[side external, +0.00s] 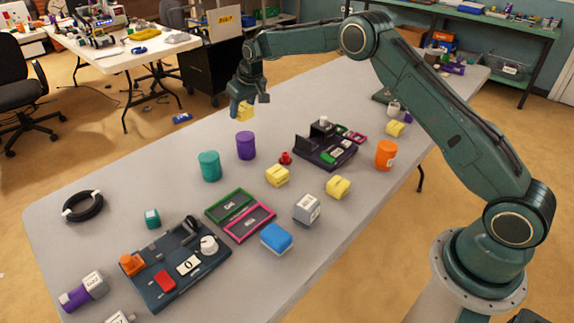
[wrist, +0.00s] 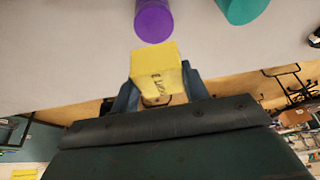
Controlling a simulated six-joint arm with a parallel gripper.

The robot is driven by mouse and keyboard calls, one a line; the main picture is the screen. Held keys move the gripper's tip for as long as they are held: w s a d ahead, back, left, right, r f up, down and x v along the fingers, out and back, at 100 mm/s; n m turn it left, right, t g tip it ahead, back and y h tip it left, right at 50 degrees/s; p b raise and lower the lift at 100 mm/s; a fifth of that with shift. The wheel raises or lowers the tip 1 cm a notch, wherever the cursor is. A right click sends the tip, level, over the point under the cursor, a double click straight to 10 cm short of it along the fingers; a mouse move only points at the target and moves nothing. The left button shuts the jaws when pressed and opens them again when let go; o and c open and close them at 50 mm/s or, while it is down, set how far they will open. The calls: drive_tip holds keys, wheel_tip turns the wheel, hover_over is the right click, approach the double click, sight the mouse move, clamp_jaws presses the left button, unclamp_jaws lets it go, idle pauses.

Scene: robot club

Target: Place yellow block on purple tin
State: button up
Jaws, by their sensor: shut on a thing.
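My gripper (side external: 243,109) is shut on a yellow block (side external: 246,114) and holds it in the air near the far edge of the table. The block also shows between the fingers in the wrist view (wrist: 157,70). The purple tin (side external: 246,146) stands upright on the table, below the held block in the side view. In the wrist view the purple tin (wrist: 154,18) is just beyond the block, cut off by the top edge. Block and tin look apart. Other yellow blocks (side external: 277,176) (side external: 338,187) (side external: 395,129) lie on the table.
A teal tin (side external: 209,166) stands left of the purple tin. A small red piece (side external: 285,158) and a dark device tray (side external: 314,151) are to its right. An orange tin (side external: 386,154) is farther right. Green and pink frames (side external: 231,207) lie nearer. The table's far left is fairly clear.

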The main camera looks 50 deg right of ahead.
sight(242, 134)
drive_tip(key=shift+f, duration=3.15)
drive_tip(key=shift+f, duration=0.2)
drive_tip(key=o, duration=1)
drive_tip(key=shift+r, duration=0.15)
drive_tip(key=shift+v, duration=6.05)
drive_tip(key=shift+s, duration=0.1)
